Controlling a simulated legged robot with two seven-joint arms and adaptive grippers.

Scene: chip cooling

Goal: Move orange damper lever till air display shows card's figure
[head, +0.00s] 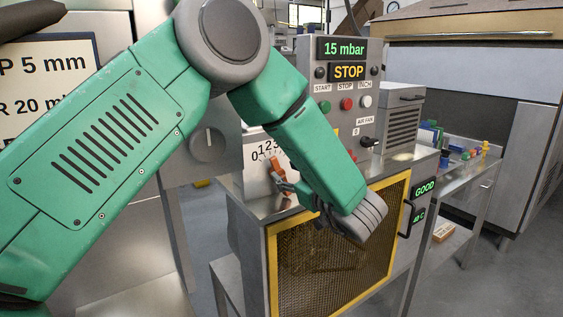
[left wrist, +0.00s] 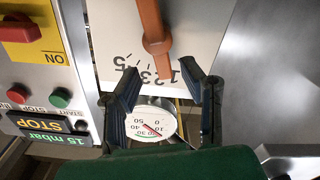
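The orange damper lever (head: 276,166) stands in front of a white numbered scale (head: 257,178) on the metal cabinet. In the left wrist view the lever (left wrist: 152,32) reaches down over the scale, near its low figures; the exact mark is unclear. My left gripper (head: 287,188) is at the lever, its fingers (left wrist: 160,70) open on either side of the lever's end, with gaps visible. The air display (head: 343,48) reads 15 mbar. The card (head: 48,80) at the left shows "R 20 m", partly hidden by my left arm. My right gripper is not in view.
Below the display are a STOP sign (head: 349,72), coloured buttons (head: 346,104) and a black air fan switch (head: 369,142). A round gauge (left wrist: 152,124) shows beyond the fingers. A yellow-framed mesh door (head: 310,262) is below my forearm. Small coloured blocks (head: 470,154) lie on the right bench.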

